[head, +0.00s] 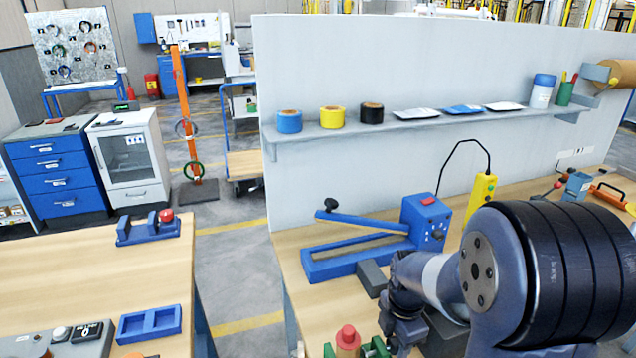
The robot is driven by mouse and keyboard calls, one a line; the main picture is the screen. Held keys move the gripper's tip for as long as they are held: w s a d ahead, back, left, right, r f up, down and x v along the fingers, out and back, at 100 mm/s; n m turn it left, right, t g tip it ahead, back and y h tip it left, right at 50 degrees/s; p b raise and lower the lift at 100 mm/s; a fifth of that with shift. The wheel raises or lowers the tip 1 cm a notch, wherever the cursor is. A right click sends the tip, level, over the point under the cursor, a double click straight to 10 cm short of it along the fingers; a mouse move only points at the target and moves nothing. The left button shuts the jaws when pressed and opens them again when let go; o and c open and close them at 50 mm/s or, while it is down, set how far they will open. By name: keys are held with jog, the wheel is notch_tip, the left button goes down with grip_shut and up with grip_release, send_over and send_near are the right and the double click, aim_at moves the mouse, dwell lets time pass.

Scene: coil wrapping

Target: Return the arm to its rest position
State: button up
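My arm fills the lower right of the head view, with a large dark joint in front and thinner links reaching left over the right-hand workbench (300,284). The end of the arm is low in the picture, close to the bench top. My gripper's fingers cannot be made out, so I cannot tell whether they are open or shut or hold anything. A blue machine with a lever (345,262) stands on the bench just behind and left of the arm. A yellow control box (481,194) with a black cable stands behind the arm.
A wall shelf (400,131) holds blue, yellow and black tape rolls. A grey block (371,278) and a red-topped item (347,338) are close to the arm. Another bench (150,262) stands left across an aisle.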

jog(key=shift+w+r+g+p, duration=0.25)
jog(key=shift+g+p, duration=0.05)
jog(key=g+p, duration=0.1)
jog(key=p, duration=0.1)
jog(key=g+h+p, duration=0.1)
jog(key=g, duration=0.1)
jog(key=shift+w+a+f+p, duration=0.15)
jog(key=shift+w+p, duration=0.15)
jog(key=shift+p, duration=0.1)
jog(key=shift+f+b, duration=0.3)
jog(key=shift+b, duration=0.35)
jog(key=shift+s+r+t+b, duration=0.15)
jog(key=shift+t+b, duration=0.35)
jog(key=shift+b, duration=0.1)
